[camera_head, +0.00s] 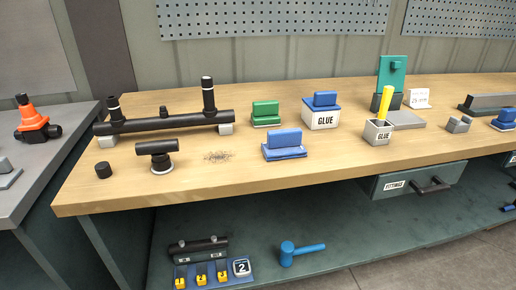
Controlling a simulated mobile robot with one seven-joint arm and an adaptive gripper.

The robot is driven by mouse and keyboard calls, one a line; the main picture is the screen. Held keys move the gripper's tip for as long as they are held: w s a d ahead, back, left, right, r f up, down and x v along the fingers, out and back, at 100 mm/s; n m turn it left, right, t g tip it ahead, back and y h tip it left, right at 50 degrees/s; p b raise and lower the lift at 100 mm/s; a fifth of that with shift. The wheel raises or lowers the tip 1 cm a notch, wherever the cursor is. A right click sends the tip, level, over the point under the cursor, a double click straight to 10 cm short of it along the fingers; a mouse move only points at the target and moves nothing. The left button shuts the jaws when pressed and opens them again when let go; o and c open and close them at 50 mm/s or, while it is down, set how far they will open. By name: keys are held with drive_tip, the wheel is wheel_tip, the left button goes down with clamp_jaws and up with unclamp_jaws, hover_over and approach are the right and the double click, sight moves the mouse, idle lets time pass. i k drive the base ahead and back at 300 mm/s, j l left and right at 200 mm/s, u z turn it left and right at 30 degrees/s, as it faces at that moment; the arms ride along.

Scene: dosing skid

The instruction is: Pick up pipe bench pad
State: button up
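Several block-shaped pads with raised grips stand on the wooden workbench (330,168). A blue pad (284,146) lies near the front middle of the bench. A green pad (265,113) stands behind it, slightly to the left. Another blue pad (325,100) rests on top of a white box labelled GLUE (322,118). I cannot tell from the picture which of these is the pipe bench pad. My gripper is not in view.
A black pipe assembly (165,123) on grey supports and a black tee (156,150) stand left. A GLUE cup (378,132) holds a yellow stick. A FITTINGS drawer (415,181) hangs under the bench. A blue mallet (300,252) lies on the lower shelf.

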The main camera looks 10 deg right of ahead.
sight(286, 144)
drive_tip(key=i+l+z, duration=0.1)
drive_tip(key=l+z, duration=0.15)
drive_tip(key=l, duration=0.15)
drive_tip(key=i+l+z, duration=0.1)
drive_tip(key=l+z, duration=0.2)
drive_tip(key=i+l, duration=0.1)
drive_tip(key=i, duration=0.4)
